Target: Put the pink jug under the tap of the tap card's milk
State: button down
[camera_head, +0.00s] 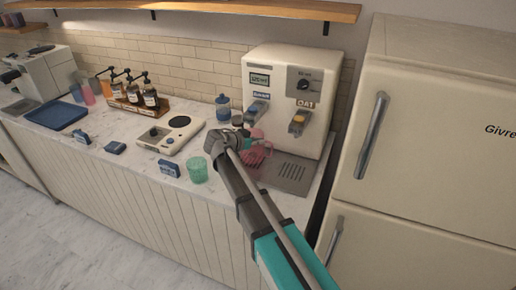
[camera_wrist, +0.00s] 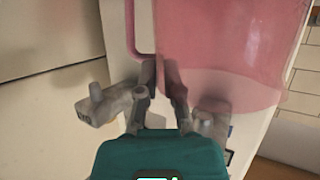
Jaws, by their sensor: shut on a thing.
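The pink jug (camera_head: 257,158) is at the front of the milk dispenser (camera_head: 285,75), partly hidden by my arm. My gripper (camera_head: 243,141) is shut on the jug's handle. In the wrist view the jug (camera_wrist: 235,45) fills the upper right, and my gripper (camera_wrist: 162,78) closes on the handle's strip. The dispenser has a left tap (camera_head: 257,109) with a blue label and a right tap (camera_head: 298,122) with an orange part, labelled OAT. A drip grate (camera_head: 290,173) lies below the right tap. A small blue card (camera_head: 169,167) stands on the counter; its text is too small to read.
A green cup (camera_head: 197,169) stands left of my arm. A scale-like device (camera_head: 168,137), a blue-lidded jar (camera_head: 223,106) and a bottle rack (camera_head: 136,104) are farther left. A cream fridge (camera_head: 430,130) stands right of the dispenser. The grate is clear.

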jog(key=shift+f+b, duration=0.55)
jog(key=shift+f, duration=0.3)
jog(key=c, duration=0.8)
grip_release()
jog(key=shift+s+a+r+p, duration=0.35)
jog(key=shift+a, duration=0.05)
jog(key=p+v, duration=0.4)
jog(key=v, duration=0.6)
jog(key=shift+s+a, duration=0.3)
